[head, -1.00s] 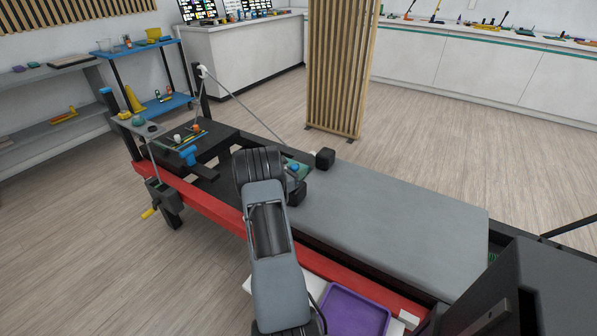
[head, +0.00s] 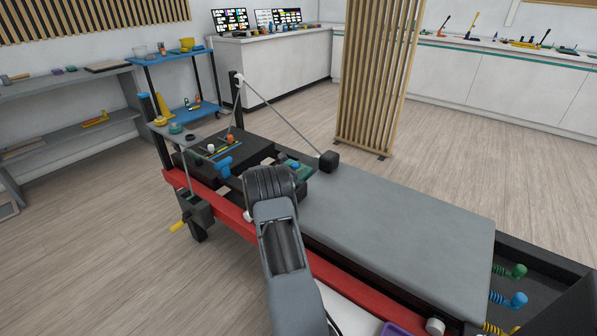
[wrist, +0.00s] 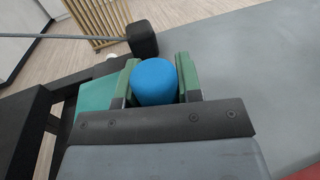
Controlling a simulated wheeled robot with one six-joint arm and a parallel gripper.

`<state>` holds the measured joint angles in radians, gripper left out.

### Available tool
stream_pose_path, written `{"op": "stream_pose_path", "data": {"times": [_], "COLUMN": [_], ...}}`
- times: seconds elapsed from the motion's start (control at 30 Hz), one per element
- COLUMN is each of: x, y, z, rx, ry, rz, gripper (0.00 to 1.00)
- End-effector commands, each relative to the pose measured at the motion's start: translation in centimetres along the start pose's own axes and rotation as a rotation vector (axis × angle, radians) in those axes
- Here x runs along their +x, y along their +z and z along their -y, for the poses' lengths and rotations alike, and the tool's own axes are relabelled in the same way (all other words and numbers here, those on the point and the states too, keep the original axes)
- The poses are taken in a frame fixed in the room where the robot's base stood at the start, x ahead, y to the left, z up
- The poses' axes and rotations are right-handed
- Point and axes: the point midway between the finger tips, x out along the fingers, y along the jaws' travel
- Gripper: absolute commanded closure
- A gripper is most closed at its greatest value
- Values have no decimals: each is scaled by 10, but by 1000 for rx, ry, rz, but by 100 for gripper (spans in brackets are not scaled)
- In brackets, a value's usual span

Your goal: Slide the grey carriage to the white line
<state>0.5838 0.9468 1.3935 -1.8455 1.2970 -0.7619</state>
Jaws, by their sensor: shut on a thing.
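The grey carriage (head: 400,235) is a long flat pad on the red-sided frame (head: 330,265). It also fills the right of the wrist view (wrist: 250,60). My gripper (wrist: 155,75) has green-lined fingers on either side of a blue rounded knob (wrist: 155,85) and is shut on it. In the head view the knob (head: 294,163) shows only partly behind my wrist, by the carriage's far left end. A black block (head: 329,160) stands at that end with a cord attached. I cannot make out the white line.
At the frame's left end are a black platform (head: 240,148) with small items and a yellow-handled crank (head: 179,226). Coloured spring knobs (head: 515,271) lie at its right end. A slatted screen (head: 380,75) stands behind. A purple tray (head: 395,329) is at the bottom edge.

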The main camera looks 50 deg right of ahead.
Motion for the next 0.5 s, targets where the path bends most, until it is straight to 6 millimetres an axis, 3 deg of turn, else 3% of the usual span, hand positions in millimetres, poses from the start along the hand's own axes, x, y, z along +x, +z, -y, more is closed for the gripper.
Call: {"op": "stream_pose_path", "data": {"times": [0.47, 0.5], "x": [-6, -6], "y": [0, 0], "z": [-3, -3], "rx": [-2, -2], "ry": [9, 9], "rz": [2, 2], "gripper": [100, 63]}}
